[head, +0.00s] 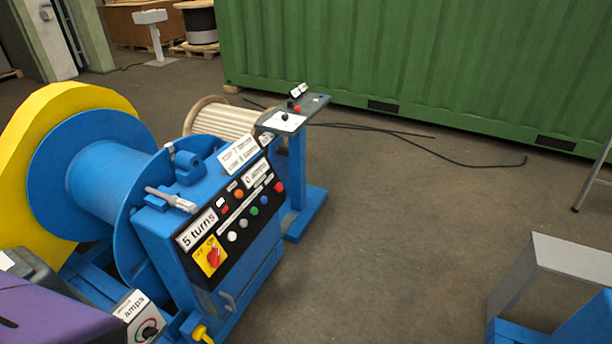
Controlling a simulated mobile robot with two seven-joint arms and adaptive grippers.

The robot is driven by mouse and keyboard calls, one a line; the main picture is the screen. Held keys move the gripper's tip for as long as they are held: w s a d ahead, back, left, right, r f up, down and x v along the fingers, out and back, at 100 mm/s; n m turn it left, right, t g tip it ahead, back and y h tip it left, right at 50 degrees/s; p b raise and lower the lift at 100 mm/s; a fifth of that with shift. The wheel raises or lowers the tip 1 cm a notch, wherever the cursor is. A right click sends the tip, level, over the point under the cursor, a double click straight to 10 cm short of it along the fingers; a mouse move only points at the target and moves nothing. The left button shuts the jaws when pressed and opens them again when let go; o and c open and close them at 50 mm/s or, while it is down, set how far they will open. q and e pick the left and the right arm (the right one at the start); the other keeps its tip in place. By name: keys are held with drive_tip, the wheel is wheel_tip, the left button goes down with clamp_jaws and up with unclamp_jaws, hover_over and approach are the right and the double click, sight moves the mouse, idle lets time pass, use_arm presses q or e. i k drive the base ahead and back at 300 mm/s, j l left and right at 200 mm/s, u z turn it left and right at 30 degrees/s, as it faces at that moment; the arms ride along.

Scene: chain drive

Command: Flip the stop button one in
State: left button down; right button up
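A black control panel (270,210) sits on the sloping top of a blue winch machine (160,245), left of centre. A round red button (279,187) is at the panel's upper right end. A red rotary knob on a yellow plate (212,258) is at its lower left end. A small red button (297,108) also shows on a grey pedestal top (310,106) behind the machine. I cannot read which of these is stop button one, nor whether any is pressed in. Neither of my grippers is in view.
White, green, blue and orange buttons crowd the panel's middle. A yellow guard (22,150) and blue drum (105,175) stand left. A purple object (50,312) is at lower left. A green container (430,60) closes the back.

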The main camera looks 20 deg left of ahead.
sight(278, 187)
drive_tip(key=i+l, duration=0.2)
drive_tip(key=i, duration=0.2)
drive_tip(key=i+l, duration=0.2)
drive_tip(key=i, duration=0.25)
drive_tip(key=j+u, duration=0.05)
